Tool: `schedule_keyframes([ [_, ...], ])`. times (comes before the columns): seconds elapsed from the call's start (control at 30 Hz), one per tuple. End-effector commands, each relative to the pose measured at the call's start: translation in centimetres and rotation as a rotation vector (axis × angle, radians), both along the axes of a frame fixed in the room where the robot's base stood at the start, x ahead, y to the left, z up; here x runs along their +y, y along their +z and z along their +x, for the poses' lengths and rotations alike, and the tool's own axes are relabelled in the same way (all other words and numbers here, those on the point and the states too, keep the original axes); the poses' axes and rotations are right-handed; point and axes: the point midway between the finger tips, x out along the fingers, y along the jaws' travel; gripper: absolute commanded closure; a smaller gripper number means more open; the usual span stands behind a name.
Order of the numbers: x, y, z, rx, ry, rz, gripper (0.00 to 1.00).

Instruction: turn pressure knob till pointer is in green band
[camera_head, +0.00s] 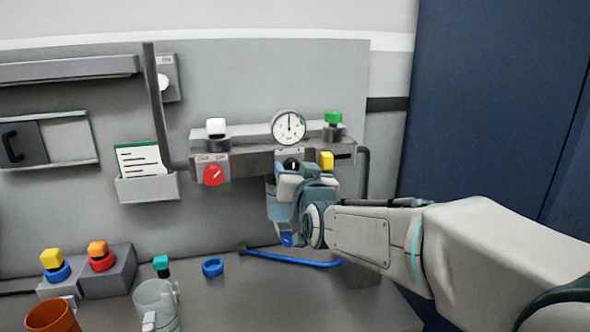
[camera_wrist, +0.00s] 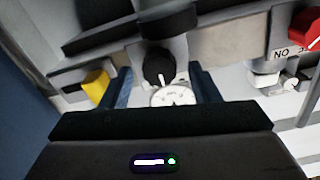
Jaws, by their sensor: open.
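The pressure gauge (camera_head: 289,127) is a round white dial on the grey rail, with a small green band at its right edge. Its pointer looks roughly upright, to the left of the green. The black knob (camera_head: 291,164) sits just below the gauge, partly hidden by my gripper (camera_head: 290,181). In the wrist view, the knob (camera_wrist: 158,67) has a white mark, and part of the gauge face (camera_wrist: 172,96) shows. My gripper (camera_wrist: 164,84) is open, its blue fingers on either side of the knob. I cannot tell whether they touch it.
A yellow block (camera_head: 327,160) is close right of the knob. A red knob (camera_head: 213,175) is to the left, and a green knob (camera_head: 333,118) is upper right.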

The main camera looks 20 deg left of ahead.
Motion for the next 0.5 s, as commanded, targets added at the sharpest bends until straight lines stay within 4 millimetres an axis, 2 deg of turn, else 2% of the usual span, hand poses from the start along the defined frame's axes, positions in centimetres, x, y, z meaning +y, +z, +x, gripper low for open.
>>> schedule_keyframes([
  [0.27, 0.06, -0.01, 0.11, 0.000, 0.000, 0.000, 0.44],
  [0.37, 0.06, -0.01, 0.11, 0.000, 0.000, 0.000, 0.67],
  [0.43, 0.06, -0.01, 0.10, 0.000, 0.000, 0.000, 0.86],
  [0.5, 0.06, -0.01, 0.10, 0.000, 0.000, 0.000, 0.89],
])
